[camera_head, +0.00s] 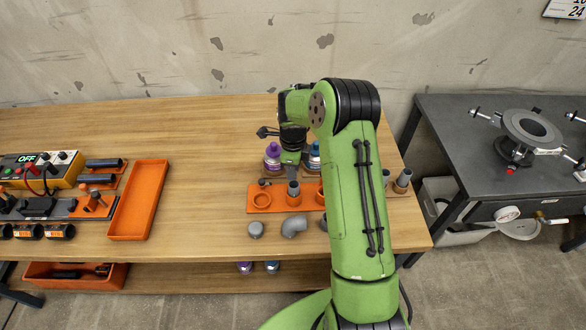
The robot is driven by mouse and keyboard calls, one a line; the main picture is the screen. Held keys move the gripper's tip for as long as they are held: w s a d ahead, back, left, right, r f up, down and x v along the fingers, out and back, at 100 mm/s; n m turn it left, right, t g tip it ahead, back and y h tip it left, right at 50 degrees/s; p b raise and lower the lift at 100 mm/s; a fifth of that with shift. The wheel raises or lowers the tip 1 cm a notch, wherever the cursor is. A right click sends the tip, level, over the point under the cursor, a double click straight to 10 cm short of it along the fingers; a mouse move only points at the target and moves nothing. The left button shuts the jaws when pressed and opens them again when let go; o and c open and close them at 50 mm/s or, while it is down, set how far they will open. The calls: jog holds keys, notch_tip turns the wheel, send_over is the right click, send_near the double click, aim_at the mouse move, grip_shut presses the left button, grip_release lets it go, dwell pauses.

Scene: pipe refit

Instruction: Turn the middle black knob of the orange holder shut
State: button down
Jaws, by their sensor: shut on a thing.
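The orange holder (262,209) lies on the wooden table, partly behind my arm. It has an empty ring at its left and another orange ring partly covered by my arm at its right. A dark grey upright piece (293,189) stands at its middle; I cannot tell if this is the black knob or how far it is turned. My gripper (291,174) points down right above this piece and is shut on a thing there. The fingertips are small and partly hidden, so the exact contact is unclear.
A purple bottle (272,157) and a blue-labelled bottle (314,155) stand close behind the gripper. Grey pipe fittings (293,227) lie in front of the holder. An empty orange tray (138,200) and electrical gear (40,170) are at left. The table between is clear.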

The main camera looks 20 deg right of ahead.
jog(key=c, duration=1)
grip_release()
notch_tip(320, 180, up, 16)
jog(key=p, duration=0.2)
jog(key=shift+f+p, duration=0.1)
jog(key=shift+p, duration=0.25)
